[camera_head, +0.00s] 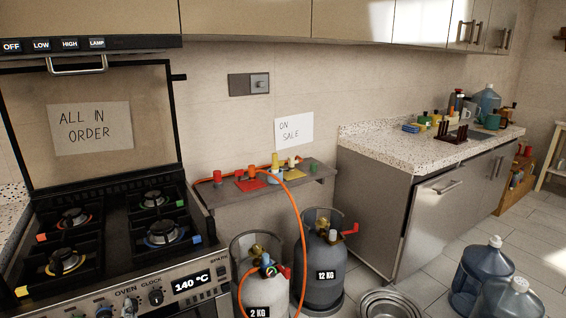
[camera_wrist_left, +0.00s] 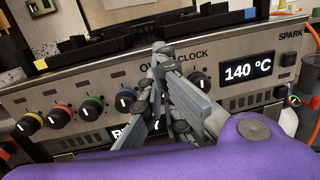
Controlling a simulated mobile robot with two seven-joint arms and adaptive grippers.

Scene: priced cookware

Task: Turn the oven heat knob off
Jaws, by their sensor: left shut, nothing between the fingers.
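The oven's front panel (camera_wrist_left: 262,45) has a row of black knobs and a display (camera_wrist_left: 248,72) reading 140 °C, which also shows in the head view (camera_head: 191,283). My left gripper (camera_wrist_left: 163,52) is shut and empty in front of the panel, its fingertips over the OVEN label. The oven heat knob below that label is mostly hidden behind the fingers, and I cannot tell whether they touch it. In the head view only the tips of my left gripper (camera_head: 130,307) show at the bottom edge. My right gripper is not in view.
The clock knob (camera_wrist_left: 200,81) is just right of the fingers; burner knobs with coloured rings, such as the green one (camera_wrist_left: 91,108), are to the left. Two gas cylinders (camera_head: 322,255) with an orange hose (camera_head: 301,215) stand right of the stove. A hood (camera_head: 90,43) overhangs it.

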